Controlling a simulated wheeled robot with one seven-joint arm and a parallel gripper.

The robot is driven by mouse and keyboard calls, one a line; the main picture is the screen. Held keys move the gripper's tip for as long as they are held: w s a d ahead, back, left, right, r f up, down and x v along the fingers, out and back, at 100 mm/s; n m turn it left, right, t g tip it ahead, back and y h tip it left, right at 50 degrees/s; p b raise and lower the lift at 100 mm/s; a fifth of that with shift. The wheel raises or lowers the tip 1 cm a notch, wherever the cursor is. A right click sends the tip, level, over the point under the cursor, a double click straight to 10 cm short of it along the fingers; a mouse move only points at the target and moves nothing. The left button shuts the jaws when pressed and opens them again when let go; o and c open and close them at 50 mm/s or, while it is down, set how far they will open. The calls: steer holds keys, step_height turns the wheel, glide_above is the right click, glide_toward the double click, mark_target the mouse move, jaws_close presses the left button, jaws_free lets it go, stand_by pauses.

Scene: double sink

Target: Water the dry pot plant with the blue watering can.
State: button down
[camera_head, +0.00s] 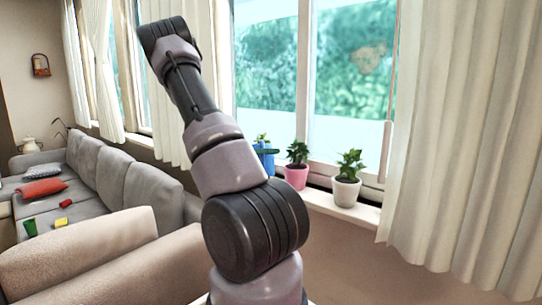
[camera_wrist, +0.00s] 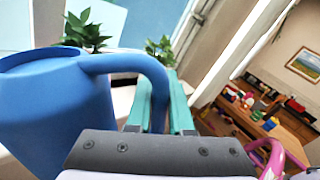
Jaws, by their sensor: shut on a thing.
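My gripper (camera_wrist: 162,88), with teal fingers, is shut on the curved handle of the blue watering can (camera_wrist: 55,105). The can fills the left of the wrist view; its spout cannot be made out. In the head view, part of the blue can (camera_head: 265,163) shows behind my arm, by the window sill. A plant in a pink pot (camera_head: 296,176) and a plant in a white pot (camera_head: 345,192) stand on the sill. Leaves of another plant (camera_head: 261,138) show above the can; its pot is hidden. I cannot tell which plant is dry.
The window sill (camera_head: 325,203) runs below the glass, with a cream curtain (camera_head: 455,150) at its right. A grey sofa (camera_head: 105,165) with cushions stands at left. In the wrist view, a wooden desk (camera_wrist: 290,118) with toys is at the right.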

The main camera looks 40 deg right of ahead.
stand_by(0.4)
steer(key=shift+w+d+r+n, duration=0.15)
steer(key=shift+r+n, duration=0.25)
steer(key=shift+r, duration=0.5)
step_height(320, 180, up, 3)
steer(key=m, duration=0.4)
steer(key=shift+m, duration=0.4)
